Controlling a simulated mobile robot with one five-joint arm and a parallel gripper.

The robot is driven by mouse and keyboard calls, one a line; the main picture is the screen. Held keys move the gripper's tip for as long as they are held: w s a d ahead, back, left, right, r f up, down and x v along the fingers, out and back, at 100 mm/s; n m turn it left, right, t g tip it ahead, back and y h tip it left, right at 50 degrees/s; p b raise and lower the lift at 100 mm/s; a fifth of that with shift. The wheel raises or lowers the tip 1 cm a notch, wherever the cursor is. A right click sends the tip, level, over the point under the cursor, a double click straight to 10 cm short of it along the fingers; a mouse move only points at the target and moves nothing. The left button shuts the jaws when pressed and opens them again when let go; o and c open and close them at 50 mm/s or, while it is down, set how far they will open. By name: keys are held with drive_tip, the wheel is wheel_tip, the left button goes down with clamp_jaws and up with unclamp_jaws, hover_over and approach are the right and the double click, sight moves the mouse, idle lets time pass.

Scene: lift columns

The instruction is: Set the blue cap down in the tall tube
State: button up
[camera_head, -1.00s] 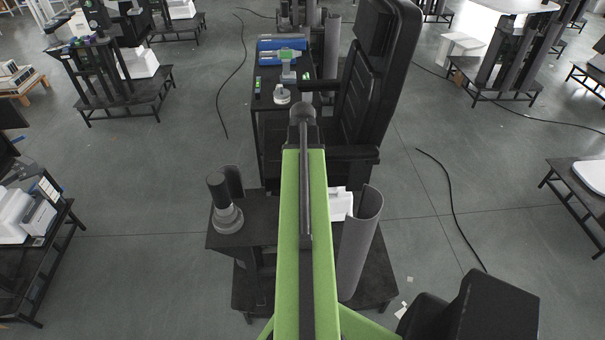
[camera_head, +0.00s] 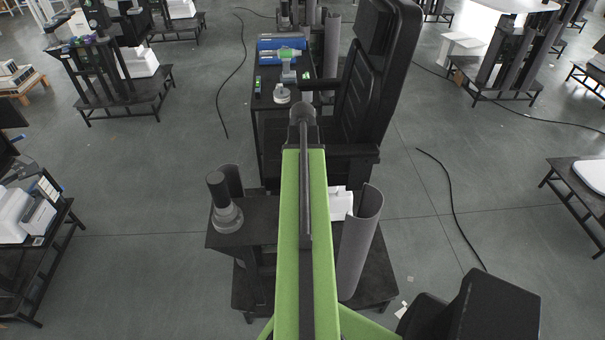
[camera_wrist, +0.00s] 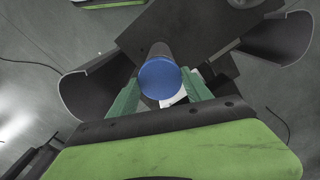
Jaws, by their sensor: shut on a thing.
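The blue cap (camera_wrist: 160,79) sits between the two green fingers of my gripper (camera_wrist: 161,93) in the wrist view, and the fingers are shut on it. A dark round tube (camera_wrist: 158,50) shows directly behind the cap. I cannot tell whether the cap touches it or hangs above it, nor whether it is the tall tube. In the head view my green arm hides the gripper, the cap and that spot.
A tall grey half-shell (camera_head: 357,245) stands right of my arm. A dark cylinder (camera_head: 219,192) on a pale ring base stands left, with another half-shell (camera_head: 232,178) behind it. A black chair (camera_head: 366,100) and a table with tools (camera_head: 268,78) stand ahead.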

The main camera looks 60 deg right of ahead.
drive_tip(key=shift+f+b, duration=0.3)
idle(0.5)
drive_tip(key=o, duration=1.8)
drive_tip(key=shift+r, duration=0.1)
wheel_tip(320, 180, up, 7)
drive_tip(key=p, duration=0.7)
